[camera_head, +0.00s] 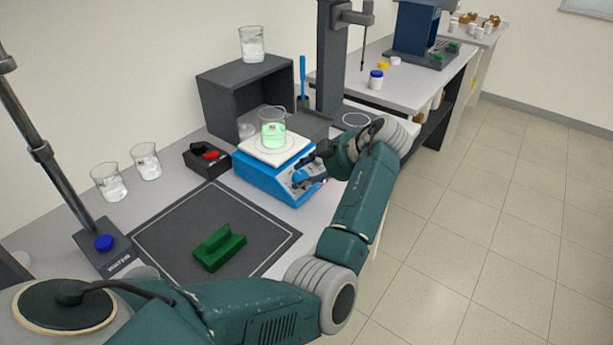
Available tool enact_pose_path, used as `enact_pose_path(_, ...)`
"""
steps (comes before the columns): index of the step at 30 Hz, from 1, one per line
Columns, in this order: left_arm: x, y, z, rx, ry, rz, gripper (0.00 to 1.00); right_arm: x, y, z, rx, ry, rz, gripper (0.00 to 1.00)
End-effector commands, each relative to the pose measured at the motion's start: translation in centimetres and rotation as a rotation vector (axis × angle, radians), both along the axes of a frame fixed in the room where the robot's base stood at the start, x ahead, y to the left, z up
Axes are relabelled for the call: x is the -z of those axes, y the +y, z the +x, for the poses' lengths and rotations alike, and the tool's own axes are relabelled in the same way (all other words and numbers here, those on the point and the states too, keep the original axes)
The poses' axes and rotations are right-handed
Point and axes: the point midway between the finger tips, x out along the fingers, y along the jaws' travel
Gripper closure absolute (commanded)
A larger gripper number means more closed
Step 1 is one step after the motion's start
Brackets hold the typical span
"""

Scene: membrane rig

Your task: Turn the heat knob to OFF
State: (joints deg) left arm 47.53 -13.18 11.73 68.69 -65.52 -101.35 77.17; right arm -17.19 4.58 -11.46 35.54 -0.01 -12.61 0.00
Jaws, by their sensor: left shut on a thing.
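A blue hotplate stirrer (265,185) with a white top stands at the back of the bench. A beaker of pale green liquid (272,131) sits upright on its top plate. My left gripper (309,175) is at the front panel, at the right side of the hotplate, shut on what seems to be the heat knob. The fingers and wrist hide the knob, so its setting cannot be read. My right gripper is not in view.
A dark mat (180,243) with a green holder (219,248) lies in front. Beakers (109,182), a small black box (206,158) and a dark stand (103,243) are at left. A grey shelf box (215,95) is behind the hotplate. Open floor lies at right.

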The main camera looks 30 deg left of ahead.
Motion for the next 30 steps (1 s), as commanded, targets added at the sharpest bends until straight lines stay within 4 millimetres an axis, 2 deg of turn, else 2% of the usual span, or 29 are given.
enact_pose_path(3, -0.3, 0.1, 0.1, -0.002, -0.007, 0.005, 0.90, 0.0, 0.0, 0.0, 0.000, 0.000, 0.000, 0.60)
enact_pose_path(4, -0.3, 0.1, 0.1, -0.003, -0.006, 0.005, 0.58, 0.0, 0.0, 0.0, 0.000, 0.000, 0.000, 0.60)
enact_pose_path(6, -0.3, 0.1, 0.1, -0.002, -0.005, 0.004, 0.46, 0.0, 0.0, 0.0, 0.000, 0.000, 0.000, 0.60)
enact_pose_path(17, -0.4, -0.4, 0.1, 0.001, -0.002, 0.001, 0.46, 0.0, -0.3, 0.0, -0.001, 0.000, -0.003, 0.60)
enact_pose_path(30, -4.9, -4.8, -0.1, -0.001, -0.005, 0.001, 0.46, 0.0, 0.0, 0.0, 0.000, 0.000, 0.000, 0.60)
